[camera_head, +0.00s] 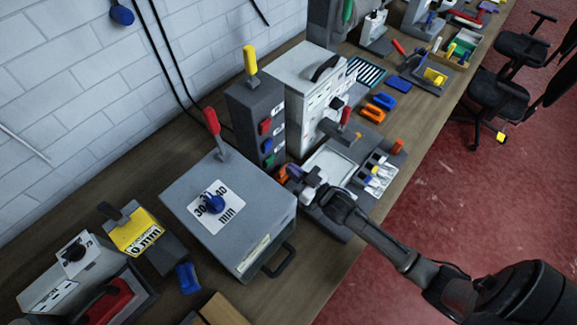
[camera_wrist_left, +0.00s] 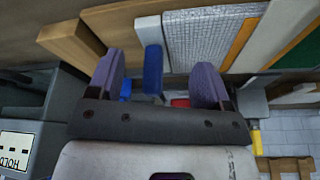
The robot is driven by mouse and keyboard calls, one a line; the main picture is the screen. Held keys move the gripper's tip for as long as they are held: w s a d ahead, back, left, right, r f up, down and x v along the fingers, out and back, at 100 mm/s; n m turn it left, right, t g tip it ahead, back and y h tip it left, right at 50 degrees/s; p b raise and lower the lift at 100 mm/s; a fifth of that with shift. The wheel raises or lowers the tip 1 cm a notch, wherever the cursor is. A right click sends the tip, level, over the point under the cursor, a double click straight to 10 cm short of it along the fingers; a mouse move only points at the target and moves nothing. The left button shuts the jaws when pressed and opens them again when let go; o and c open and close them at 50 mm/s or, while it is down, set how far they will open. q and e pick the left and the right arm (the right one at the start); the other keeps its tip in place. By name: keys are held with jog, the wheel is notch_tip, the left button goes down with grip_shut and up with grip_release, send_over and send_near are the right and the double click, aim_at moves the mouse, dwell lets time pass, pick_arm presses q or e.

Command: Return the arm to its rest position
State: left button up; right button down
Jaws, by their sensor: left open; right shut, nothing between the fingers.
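My right arm comes in from the right edge of the head view and reaches over the bench. My right gripper (camera_head: 292,172) is at the left side of a grey machine with a pale tray (camera_head: 333,165), close to a small orange part (camera_head: 282,174). Its fingers look shut and empty. My left arm does not show in the head view. In the left wrist view my left gripper (camera_wrist_left: 158,78) has its two purple fingers wide apart, with nothing held between them. A blue upright piece (camera_wrist_left: 153,68) stands beyond the fingers.
A grey box with a dial plate (camera_head: 230,205) and a red-handled lever stands left of the right gripper. A dark button post (camera_head: 257,120) and a white cabinet (camera_head: 312,85) stand behind it. The red floor (camera_head: 440,190) is open on the right, with a black chair (camera_head: 497,95).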

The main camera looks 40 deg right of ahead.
pick_arm(q)
jog(key=shift+a, duration=0.15)
dwell(0.3)
jog(key=shift+r, duration=0.2)
jog(key=shift+f, duration=0.35)
pick_arm(e)
jog(key=s+a+f+g+h, duration=0.1)
jog(key=s+a+f+g, duration=0.1)
jog(key=s+g, duration=0.3)
jog(key=s+a+f+g+h, duration=0.1)
jog(key=s+g, duration=0.4)
jog(key=s, duration=0.7)
jog(key=s+a+f+g+h, duration=0.1)
jog(key=s+a+f+g, duration=0.3)
jog(key=s, duration=0.5)
jog(key=shift+s+g, duration=0.1)
jog(key=shift+g, duration=0.4)
pick_arm(q)
notch_tip(320, 180, up, 21)
jog(key=p, duration=2.1)
jog(key=shift+d+r, duration=0.15)
jog(key=shift+d, duration=0.05)
pick_arm(e)
notch_tip(320, 180, up, 21)
jog(key=shift+s+h, duration=0.3)
